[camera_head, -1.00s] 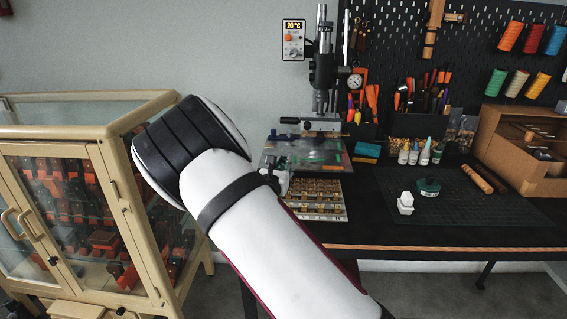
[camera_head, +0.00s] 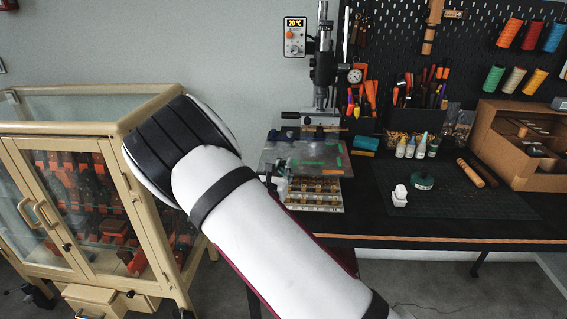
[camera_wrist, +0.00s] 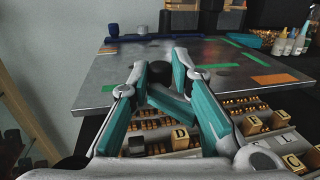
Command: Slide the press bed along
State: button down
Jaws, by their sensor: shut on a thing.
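The press bed (camera_head: 290,158) is a grey metal plate with green and orange tape strips, below the stamping press (camera_head: 322,75). It fills the upper part of the wrist view (camera_wrist: 115,78), with a dark round knob (camera_wrist: 158,68) at its near edge. My gripper (camera_wrist: 159,78) has its two fingers on either side of this knob and is shut on it. In the head view my arm hides most of the gripper at the bed's front left corner. The bed overhangs the back of the letter-block tray (camera_head: 325,207).
Lettered blocks (camera_wrist: 181,137) stand close under my gripper. Glue bottles (camera_head: 411,148), a white object (camera_head: 400,196) and a green round object (camera_head: 422,182) are to the right on the black table. A glass-doored cabinet (camera_head: 85,205) stands left of my arm.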

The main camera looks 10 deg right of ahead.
jog(key=shift+s+d+f+p+v, duration=0.15)
jog(key=shift+d+p+v, duration=0.15)
jog(key=shift+p+v, duration=1.1)
jog(key=shift+s+d+p+v, duration=0.25)
jog(key=shift+p+v, duration=0.35)
jog(key=shift+v, duration=1.55)
jog(key=shift+s+d+f+p+v, duration=0.1)
jog(key=shift+d+p+v, duration=0.25)
jog(key=shift+p+v, duration=1.05)
jog(key=c, duration=1.9)
grip_release()
jog(key=shift+s+a+b, duration=0.25)
jog(key=shift+s+b, duration=0.1)
jog(key=shift+s, duration=0.1)
jog(key=o, duration=0.7)
jog(key=shift+w+d, duration=0.1)
jog(key=shift+r, duration=0.1)
jog(key=shift+r, duration=0.1)
